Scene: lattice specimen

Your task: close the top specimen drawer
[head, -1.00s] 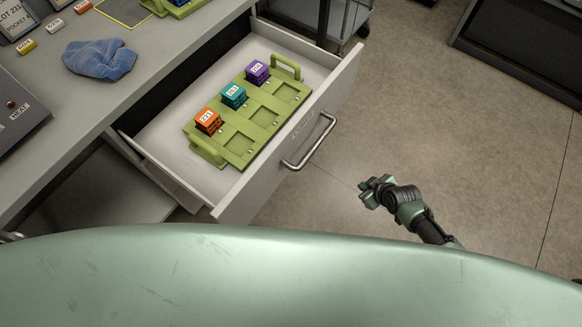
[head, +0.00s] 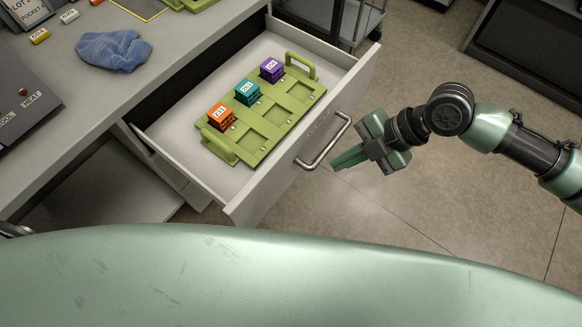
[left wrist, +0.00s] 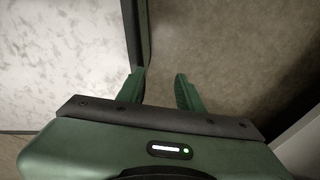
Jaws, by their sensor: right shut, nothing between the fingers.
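The top specimen drawer (head: 292,165) is pulled well out of the bench in the head view. Its metal bar handle (head: 326,146) is on the front panel. Inside lies a green tray (head: 238,148) holding an orange block (head: 221,118), a teal block (head: 247,93) and a purple block (head: 271,70). My right gripper (head: 338,164) is shut and empty, with its fingertips just to the right of the handle; I cannot tell if they touch the drawer. My left gripper shows in the left wrist view (left wrist: 160,92), with its fingers apart and nothing between them.
A blue cloth (head: 113,50) and a grey heat unit (head: 25,92) lie on the bench top (head: 150,75). A wheeled cart (head: 345,20) stands behind the drawer. Open floor (head: 420,215) lies to the right of the drawer.

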